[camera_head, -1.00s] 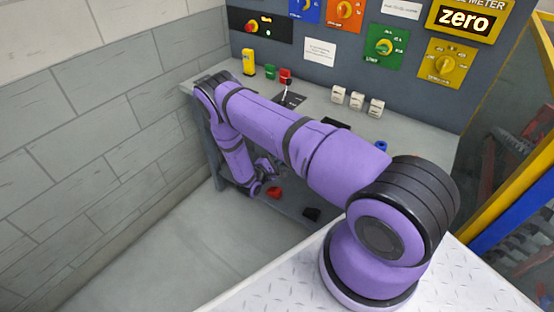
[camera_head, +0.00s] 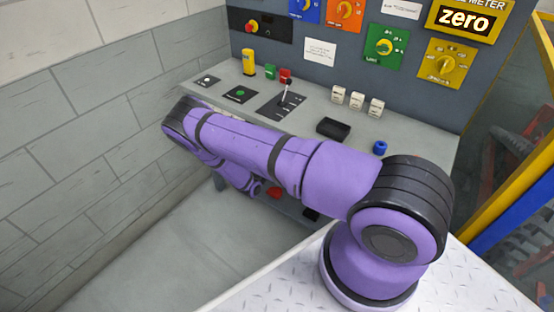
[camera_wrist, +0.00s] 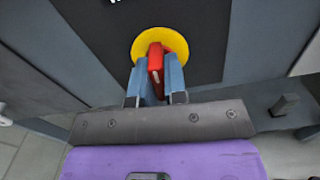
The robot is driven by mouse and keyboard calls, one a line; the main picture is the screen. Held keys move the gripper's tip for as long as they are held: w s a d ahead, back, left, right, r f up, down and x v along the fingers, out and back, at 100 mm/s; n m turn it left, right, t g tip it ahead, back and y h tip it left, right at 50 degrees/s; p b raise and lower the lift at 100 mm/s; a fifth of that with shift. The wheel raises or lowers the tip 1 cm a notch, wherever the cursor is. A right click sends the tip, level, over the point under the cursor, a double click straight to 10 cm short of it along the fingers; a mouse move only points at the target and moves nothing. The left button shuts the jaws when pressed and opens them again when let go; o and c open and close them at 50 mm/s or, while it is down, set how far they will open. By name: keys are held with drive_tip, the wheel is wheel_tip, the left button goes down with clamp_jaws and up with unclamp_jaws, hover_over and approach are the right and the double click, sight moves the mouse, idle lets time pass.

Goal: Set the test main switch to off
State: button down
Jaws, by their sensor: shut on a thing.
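In the wrist view, a red switch handle (camera_wrist: 156,70) stands on a round yellow disc (camera_wrist: 136,47) on a black plate (camera_wrist: 205,30). My gripper (camera_wrist: 158,82) has its two blue-grey fingers on either side of the handle and is shut on it. The handle points roughly along the fingers. The plate's lettering is cut off at the top edge, so I cannot read the switch's position. In the head view my forearm hides the gripper and this handle. Another red knob on yellow (camera_head: 252,26) is on the back panel, away from my arm.
A tiled wall (camera_head: 85,140) stands close on the left. The floor before the bench is clear.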

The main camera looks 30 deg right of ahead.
drive_tip(key=shift+a+n, duration=0.1)
drive_tip(key=shift+n, duration=0.5)
drive_tip(key=c, duration=1.2)
unclamp_jaws()
drive_tip(key=shift+o, duration=0.2)
drive_tip(key=v, duration=1)
drive_tip(key=shift+a, duration=0.4)
drive_tip(key=shift+s, duration=0.15)
drive_tip(key=shift+r, duration=0.15)
